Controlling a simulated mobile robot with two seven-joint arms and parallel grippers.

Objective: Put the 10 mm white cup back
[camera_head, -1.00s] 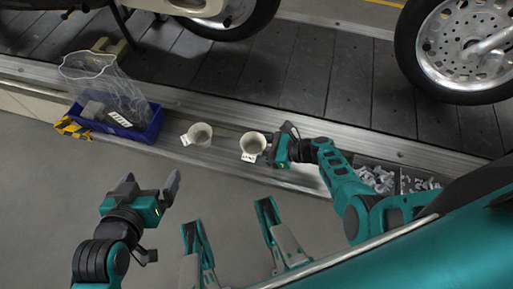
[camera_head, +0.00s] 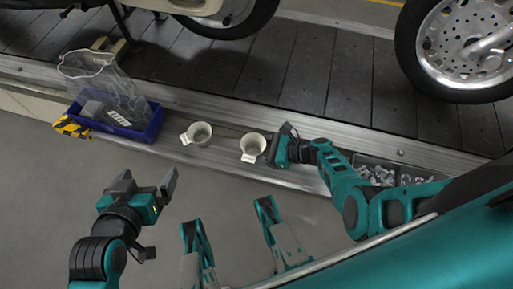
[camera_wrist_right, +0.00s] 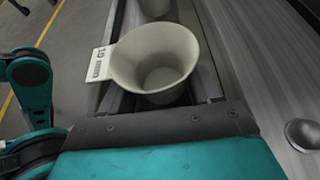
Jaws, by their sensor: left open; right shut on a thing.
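The 10 mm white cup (camera_wrist_right: 155,65) fills the middle of the right wrist view, upright, with its "10 mm" tag (camera_wrist_right: 99,62) on the left. In the head view this cup (camera_head: 253,145) is at the ledge along the conveyor. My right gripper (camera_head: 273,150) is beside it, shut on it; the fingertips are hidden. I cannot tell whether the cup's base touches the ledge. A second white cup (camera_head: 198,134) with a tag stands to its left and shows partly in the wrist view (camera_wrist_right: 155,7). My left gripper (camera_head: 149,184) is open and empty over the floor.
A blue bin (camera_head: 147,134) with a clear bag (camera_head: 95,72) and dark items stands left on the ledge. Metal parts bins (camera_head: 385,174) lie right of my right gripper. Wheels (camera_head: 470,45) stand on the slat conveyor (camera_head: 300,75) behind. Bare ledge (camera_head: 300,180) lies in front.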

